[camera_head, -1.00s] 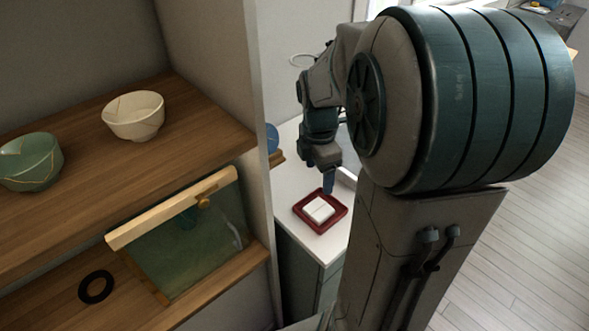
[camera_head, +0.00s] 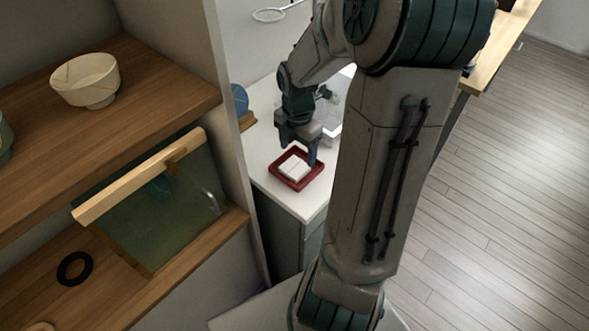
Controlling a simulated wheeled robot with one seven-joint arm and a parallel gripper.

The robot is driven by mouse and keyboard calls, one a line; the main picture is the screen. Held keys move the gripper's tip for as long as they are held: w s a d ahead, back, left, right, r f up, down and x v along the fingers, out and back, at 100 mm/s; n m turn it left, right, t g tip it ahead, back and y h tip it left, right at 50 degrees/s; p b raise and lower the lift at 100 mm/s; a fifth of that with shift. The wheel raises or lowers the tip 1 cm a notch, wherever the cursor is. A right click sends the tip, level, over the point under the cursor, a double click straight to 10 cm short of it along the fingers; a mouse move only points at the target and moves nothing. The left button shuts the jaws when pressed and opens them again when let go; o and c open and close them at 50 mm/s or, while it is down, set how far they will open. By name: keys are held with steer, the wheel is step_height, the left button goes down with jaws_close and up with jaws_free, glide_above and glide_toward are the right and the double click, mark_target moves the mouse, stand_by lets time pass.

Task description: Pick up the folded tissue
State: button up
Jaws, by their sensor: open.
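The folded tissue (camera_head: 293,167) is a small white block-like square lying in a red tray (camera_head: 304,183). The tray sits near the front corner of a white counter. My gripper (camera_head: 299,154) hangs over the tray with its fingers pointing down. Its fingers are apart, and one shows clearly at the right side of the tissue. The gripper holds nothing that I can see. Whether the fingers touch the tissue or the tray cannot be told from this view.
A wooden shelf unit (camera_head: 150,85) with a cream bowl (camera_head: 86,80) and a tilted glass-fronted flap (camera_head: 165,215) stands left of the counter. A black ring (camera_head: 75,268) lies on the lower shelf. A blue round object (camera_head: 240,99) stands behind the tray. Wooden floor is clear at right.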

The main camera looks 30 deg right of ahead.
mark_target(295, 167)
steer(key=f, duration=0.2)
steer(key=a+f+b, duration=0.1)
steer(key=f, duration=0.1)
steer(key=shift+s, duration=0.1)
steer(key=shift+f, duration=0.5)
steer(key=c, duration=0.8)
steer(key=shift+r, duration=0.2)
steer(key=r, duration=0.1)
steer(key=r+p, duration=0.1)
steer(key=r, duration=0.2)
steer(key=shift+s+d+r, duration=0.15)
steer(key=shift+d+r, duration=0.15)
steer(key=shift+r, duration=0.05)
steer(key=s+d+r+p, duration=0.1)
steer(key=s+d+r, duration=0.1)
steer(key=s+d+r+p, duration=0.1)
steer(key=s+d+r, duration=0.1)
steer(key=s+d, duration=0.1)
steer(key=s+d+r, duration=0.2)
steer(key=s, duration=0.1)
steer(key=shift+s+d+p, duration=0.15)
steer(key=shift+d+p, duration=0.1)
steer(key=shift+p, duration=0.15)
